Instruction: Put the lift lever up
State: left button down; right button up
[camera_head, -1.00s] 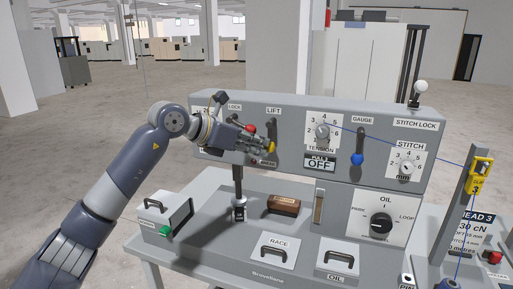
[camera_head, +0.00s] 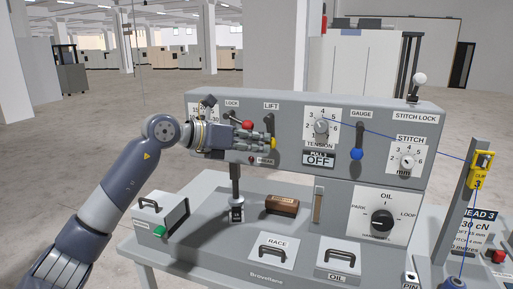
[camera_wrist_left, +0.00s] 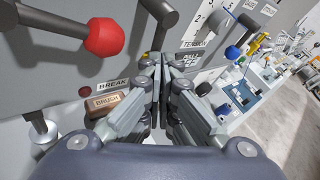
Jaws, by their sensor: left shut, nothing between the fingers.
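The lift lever (camera_head: 272,119) hangs below the LIFT label on the grey panel, its yellow knob (camera_head: 274,142) at the low end. My left gripper (camera_head: 267,146) is shut and empty, its fingertips at the left of the yellow knob; I cannot tell whether they touch it. In the left wrist view the closed fingertips (camera_wrist_left: 165,62) are just below a grey lever arm (camera_wrist_left: 160,14). Only a sliver of yellow shows behind the fingers there. My right gripper is not in view.
The lock lever's red knob (camera_head: 247,124) is just above my left fingers, and large in the wrist view (camera_wrist_left: 105,37). The gauge lever's blue knob (camera_head: 356,154) is to the right. A brown brush (camera_head: 282,204) lies on the bench below. A blue thread runs across the panel's right half.

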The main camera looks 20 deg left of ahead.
pick_arm(q)
jog(key=shift+d+f+n+h+b, duration=0.15)
jog(key=shift+d+n+h+b, duration=0.1)
jog(key=shift+n+h+b, duration=0.1)
jog(key=shift+d+n+t+h+b, duration=0.45)
jog(key=shift+h+b, duration=0.1)
jog(key=shift+b, duration=0.25)
jog(key=shift+d+n+t+h+b, duration=0.3)
jog(key=shift+n+t+h+b, duration=0.1)
jog(key=shift+n+b, duration=0.15)
jog(key=shift+d+r+n+t+h+b, duration=0.35)
jog(key=shift+n+h, duration=0.15)
jog(key=shift+n, duration=0.15)
dwell(0.7)
jog(key=shift+d+r+n+t+h, duration=0.1)
jog(key=shift+d+n+t+h, duration=0.25)
jog(key=shift+n+t, duration=0.35)
dwell(1.8)
